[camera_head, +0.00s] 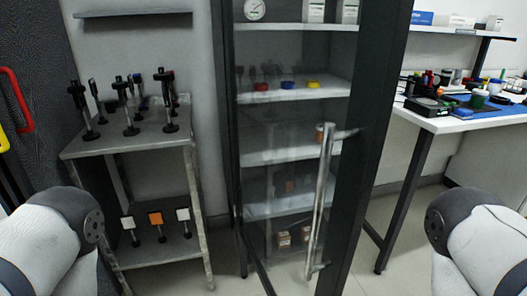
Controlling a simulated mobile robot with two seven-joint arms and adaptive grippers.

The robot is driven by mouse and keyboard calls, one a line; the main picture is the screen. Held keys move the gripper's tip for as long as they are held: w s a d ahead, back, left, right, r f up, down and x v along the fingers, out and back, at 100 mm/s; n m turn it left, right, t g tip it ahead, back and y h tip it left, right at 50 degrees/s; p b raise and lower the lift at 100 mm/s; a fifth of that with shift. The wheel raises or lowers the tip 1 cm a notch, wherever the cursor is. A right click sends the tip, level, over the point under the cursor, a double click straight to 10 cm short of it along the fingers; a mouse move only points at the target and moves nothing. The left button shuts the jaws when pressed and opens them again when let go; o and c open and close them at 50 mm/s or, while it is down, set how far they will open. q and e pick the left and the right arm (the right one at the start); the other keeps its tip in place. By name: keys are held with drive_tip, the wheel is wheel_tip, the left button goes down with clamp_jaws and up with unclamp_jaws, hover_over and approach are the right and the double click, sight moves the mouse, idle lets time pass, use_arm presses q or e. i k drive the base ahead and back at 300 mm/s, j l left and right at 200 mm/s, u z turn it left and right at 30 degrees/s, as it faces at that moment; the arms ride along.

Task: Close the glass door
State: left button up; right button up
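The glass door (290,170) belongs to a tall dark-framed cabinet in the middle of the head view. It appears to stand partly open, hinged at the left, with its dark right frame (372,120) swung toward me. A long vertical metal handle (320,200) is fixed near that right edge. The cabinet's shelves (295,92) show through the glass. Parts of my two arms show at the lower left and lower right, apart from the door. Neither gripper is in view.
A grey metal stand (140,135) with several black optical posts is left of the cabinet. A wall shelf (135,14) hangs above it. A white bench (460,122) with small equipment is at the right. A red handle (18,100) is at the far left.

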sight(384, 29)
drive_tip(key=j+z, duration=0.1)
drive_tip(key=j, duration=0.35)
drive_tip(key=k+j, duration=0.15)
drive_tip(key=j, duration=0.3)
drive_tip(key=k+j+z, duration=0.15)
drive_tip(key=j, duration=0.3)
